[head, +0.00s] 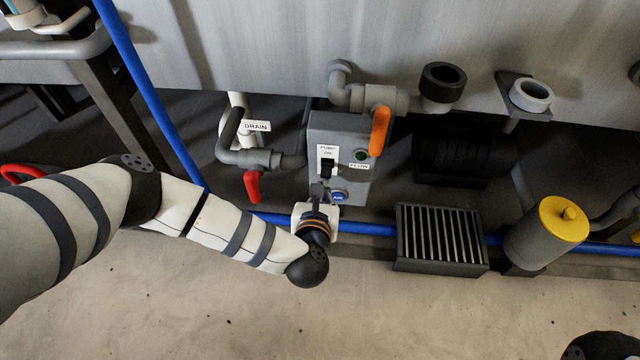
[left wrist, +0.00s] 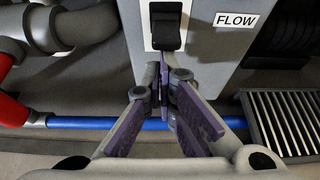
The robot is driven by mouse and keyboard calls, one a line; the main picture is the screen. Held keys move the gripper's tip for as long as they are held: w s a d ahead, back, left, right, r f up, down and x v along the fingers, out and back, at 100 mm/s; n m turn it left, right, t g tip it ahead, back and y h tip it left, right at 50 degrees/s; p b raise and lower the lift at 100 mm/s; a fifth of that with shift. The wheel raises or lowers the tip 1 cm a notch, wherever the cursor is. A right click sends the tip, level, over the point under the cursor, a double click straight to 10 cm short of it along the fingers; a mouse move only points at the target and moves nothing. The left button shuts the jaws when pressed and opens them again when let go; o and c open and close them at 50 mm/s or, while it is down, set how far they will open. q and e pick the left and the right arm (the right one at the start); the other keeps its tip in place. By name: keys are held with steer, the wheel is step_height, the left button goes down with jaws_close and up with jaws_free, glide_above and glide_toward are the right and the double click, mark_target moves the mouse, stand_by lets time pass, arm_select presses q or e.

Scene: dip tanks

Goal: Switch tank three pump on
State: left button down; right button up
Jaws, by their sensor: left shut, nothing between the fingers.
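The pump switch (head: 326,168) is a black rocker on a white plate on the front of a grey control box (head: 352,130). Lettering reading PUMP and ON is above it. It shows close up at the top of the left wrist view (left wrist: 167,28). My left gripper (head: 319,190) is shut and empty, its fingertips just below the switch; in the left wrist view the tips (left wrist: 165,66) are near its lower end. I cannot tell whether they touch it. A dark green lamp (head: 361,155) sits above the FLOW label. My right gripper is not in view.
An orange valve handle (head: 380,130) hangs right of the box. A red-handled drain valve (head: 252,186) is at its left. A blue pipe (head: 368,228) runs below the box. A grille (head: 440,238) and a yellow-capped cylinder (head: 562,220) stand at right.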

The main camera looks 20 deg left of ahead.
arm_select(q)
steer(key=shift+r+p, duration=0.55)
steer(key=shift+r, duration=0.4)
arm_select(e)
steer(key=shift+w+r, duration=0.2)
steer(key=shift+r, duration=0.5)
